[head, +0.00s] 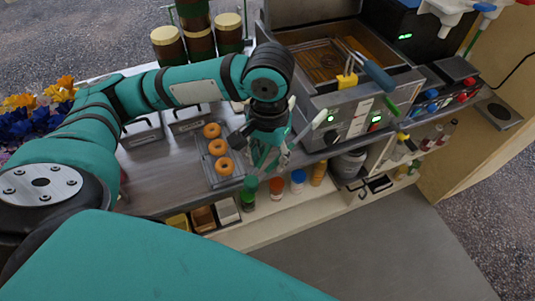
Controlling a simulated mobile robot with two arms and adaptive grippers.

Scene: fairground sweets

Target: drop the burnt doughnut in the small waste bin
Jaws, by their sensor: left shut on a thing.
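My left gripper (268,157) points down over the counter, just right of the doughnut tray. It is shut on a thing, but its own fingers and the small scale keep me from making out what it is. A grey tray (224,185) holds a row of three golden doughnuts (219,147). I cannot clearly make out a burnt doughnut. I cannot pick out a small waste bin for certain. A grey round container (349,164) stands low at the counter's front, right of the gripper. My right gripper is not in view.
A steel fryer (345,118) with a blue-handled tool (372,70) stands right of the gripper. Several coloured bottles (298,178) stand along the front shelf. Brown jars (200,43) are at the back and flowers (42,115) at the left. The floor in front is clear.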

